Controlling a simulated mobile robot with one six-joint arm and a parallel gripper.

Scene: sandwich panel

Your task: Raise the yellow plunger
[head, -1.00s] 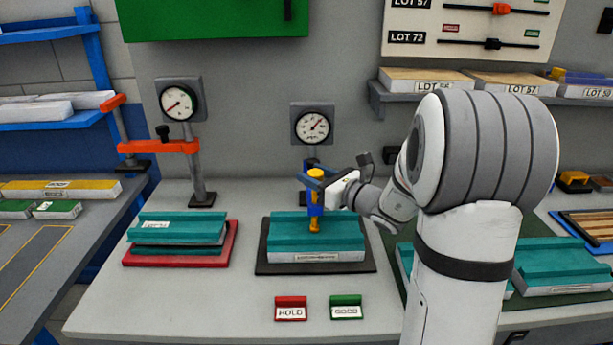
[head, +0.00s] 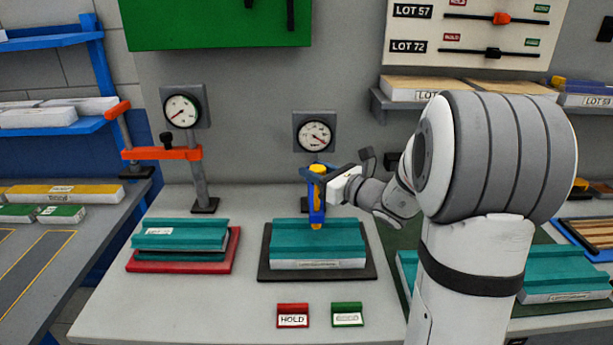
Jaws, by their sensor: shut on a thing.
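The yellow plunger (head: 317,169) stands upright in a blue press frame above the middle teal panel (head: 290,240). Its yellow lower tip (head: 316,226) shows just above or at the panel's top; I cannot tell whether they touch. My gripper (head: 318,185) is shut on the plunger near its upper part, reaching in from the right. The fingers and the blue frame overlap, so the exact grip is partly hidden. The round gauge (head: 314,136) behind has its red needle pointing to the lower right.
Red HOLD (head: 292,316) and green (head: 347,315) blocks lie in front. My arm covers the right side.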

